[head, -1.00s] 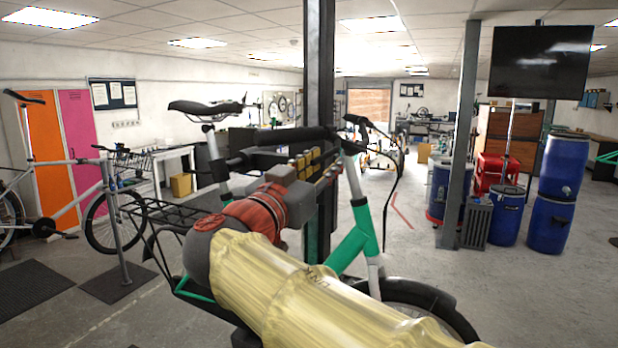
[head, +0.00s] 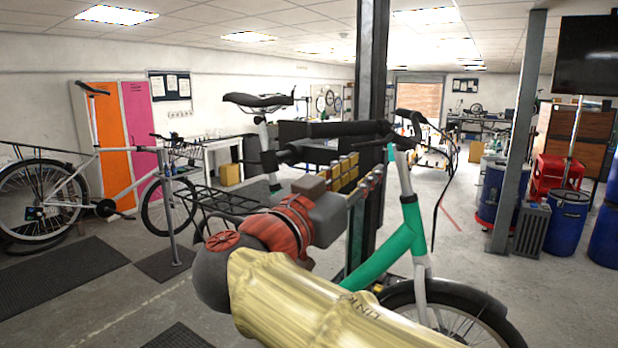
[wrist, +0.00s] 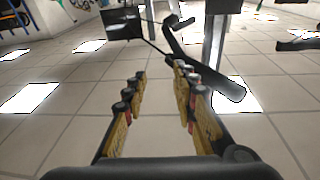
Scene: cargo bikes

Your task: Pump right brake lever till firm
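The bike with a green and white frame (head: 404,238) stands upright behind my arm, its dark handlebar (head: 345,129) running across the upper middle of the head view. Part of a black bar, apparently the handlebar, shows in the wrist view (wrist: 190,55), beyond the right finger. A dark lever and cables (head: 412,118) sit at the bar's right end; I cannot tell which lever is the right brake lever. My gripper (wrist: 158,88) is open and empty, its yellow-padded fingers apart. In the head view my gripper (head: 358,180) is just below the handlebar; contact cannot be told.
A dark post (head: 372,60) stands close behind the bike. A second bike (head: 105,180) stands at the left, near orange and pink lockers (head: 140,110). Blue barrels (head: 567,222) and a grey post (head: 517,130) are at the right. Open floor (head: 470,200) lies right of the bike.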

